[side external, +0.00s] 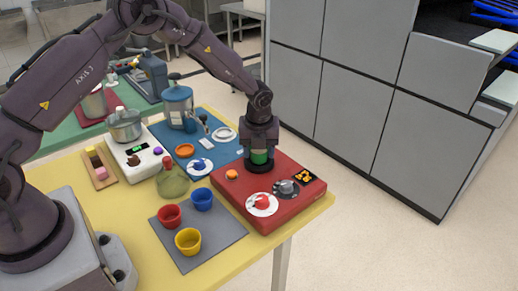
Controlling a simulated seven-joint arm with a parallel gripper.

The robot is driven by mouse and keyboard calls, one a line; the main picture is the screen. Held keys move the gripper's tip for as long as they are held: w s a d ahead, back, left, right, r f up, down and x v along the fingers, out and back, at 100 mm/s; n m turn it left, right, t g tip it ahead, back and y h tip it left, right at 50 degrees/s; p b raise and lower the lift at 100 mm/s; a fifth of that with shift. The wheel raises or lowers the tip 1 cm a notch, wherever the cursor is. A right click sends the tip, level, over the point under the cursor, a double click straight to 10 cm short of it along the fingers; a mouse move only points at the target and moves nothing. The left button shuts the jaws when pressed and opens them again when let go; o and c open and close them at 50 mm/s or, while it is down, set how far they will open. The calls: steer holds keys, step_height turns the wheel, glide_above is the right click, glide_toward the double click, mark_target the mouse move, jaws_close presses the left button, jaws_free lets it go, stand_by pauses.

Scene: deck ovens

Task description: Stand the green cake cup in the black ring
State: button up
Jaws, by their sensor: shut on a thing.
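My gripper (259,148) points down over the back part of the red board (237,199). It is shut on the green cake cup (259,157), which looks upright between the fingers. The black ring (260,168) shows as a dark band directly below the cup on the red board. The fingers and cup hide much of it, and I cannot tell whether the cup is inside the ring or just above it.
Red (169,216), blue (202,199) and yellow (188,241) cups stand on a grey mat (226,232).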

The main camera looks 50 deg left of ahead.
mark_target(259, 162)
steer(key=shift+f, duration=0.6)
stand_by(0.3)
steer(key=o, duration=0.6)
steer(key=shift+o, duration=0.2)
step_height(259, 162, up, 11)
steer(key=s+d, duration=0.1)
steer(key=shift+d, duration=0.15)
stand_by(0.4)
steer(key=shift+f, duration=0.1)
